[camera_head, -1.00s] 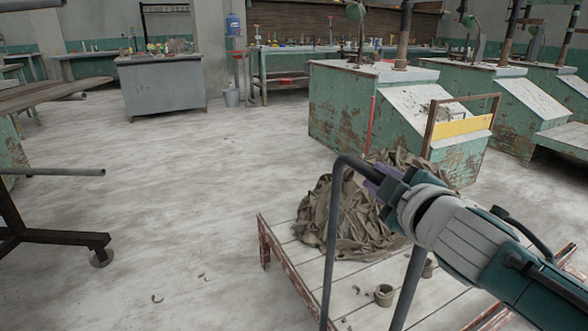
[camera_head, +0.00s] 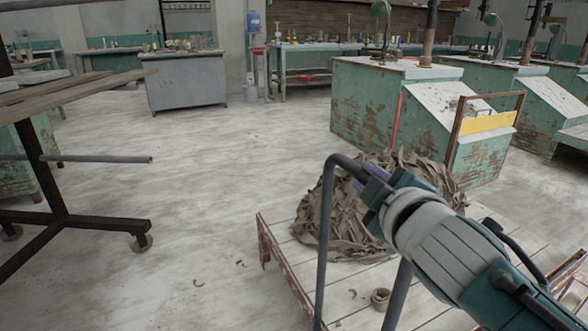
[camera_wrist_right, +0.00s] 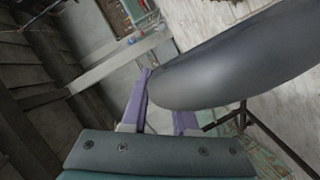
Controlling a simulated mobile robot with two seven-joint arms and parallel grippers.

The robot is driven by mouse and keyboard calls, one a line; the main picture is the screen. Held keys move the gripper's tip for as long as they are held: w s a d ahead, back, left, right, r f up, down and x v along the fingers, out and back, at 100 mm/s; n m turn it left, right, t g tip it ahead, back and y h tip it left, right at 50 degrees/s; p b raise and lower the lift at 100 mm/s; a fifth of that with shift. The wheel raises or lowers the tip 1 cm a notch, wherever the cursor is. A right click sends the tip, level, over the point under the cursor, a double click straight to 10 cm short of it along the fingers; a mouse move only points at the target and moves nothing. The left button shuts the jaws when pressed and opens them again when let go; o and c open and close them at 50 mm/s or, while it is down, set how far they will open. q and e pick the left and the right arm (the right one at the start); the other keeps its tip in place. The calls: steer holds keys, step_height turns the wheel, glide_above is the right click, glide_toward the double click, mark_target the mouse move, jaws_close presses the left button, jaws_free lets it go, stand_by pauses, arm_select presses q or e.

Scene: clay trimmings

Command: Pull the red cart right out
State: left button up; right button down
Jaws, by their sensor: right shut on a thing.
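The red cart (camera_head: 283,266) has a plank deck and a worn red frame, and stands low in front of me in the head view. Its grey tubular handle (camera_head: 326,230) rises on the near side and fills much of the right wrist view (camera_wrist_right: 235,62). My right gripper (camera_head: 363,178) is shut on the top bend of the handle. Its purple fingers also show in the right wrist view (camera_wrist_right: 165,105), at the bar. A heap of brown crumpled clay or cloth (camera_head: 340,210) lies on the deck. My left gripper is not in view.
A dark rack on casters with pipes and planks (camera_head: 62,195) stands at the left. Green cabinets (camera_head: 365,105) stand behind the cart on the right. A small pot (camera_head: 380,298) is on the deck. The floor (camera_head: 230,150) between rack and cart is open, with small scraps.

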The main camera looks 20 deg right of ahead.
steer(key=shift+s+a+f, duration=0.1)
steer(key=shift+s+f, duration=0.05)
steer(key=shift+f, duration=0.4)
steer(key=c, duration=1.2)
jaws_free()
steer(key=o, duration=0.4)
steer(key=shift+a+r, duration=0.1)
steer(key=shift+c, duration=0.2)
steer(key=shift+o, duration=0.8)
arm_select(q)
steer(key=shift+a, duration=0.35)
arm_select(e)
steer(key=shift+r, duration=0.15)
arm_select(q)
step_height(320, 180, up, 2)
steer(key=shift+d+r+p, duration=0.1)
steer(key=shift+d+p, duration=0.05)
steer(key=shift+p, duration=0.95)
arm_select(e)
steer(key=v, duration=0.9)
steer(key=shift+s+a, duration=0.2)
steer(key=shift+s, duration=0.1)
steer(key=shift+r, duration=0.15)
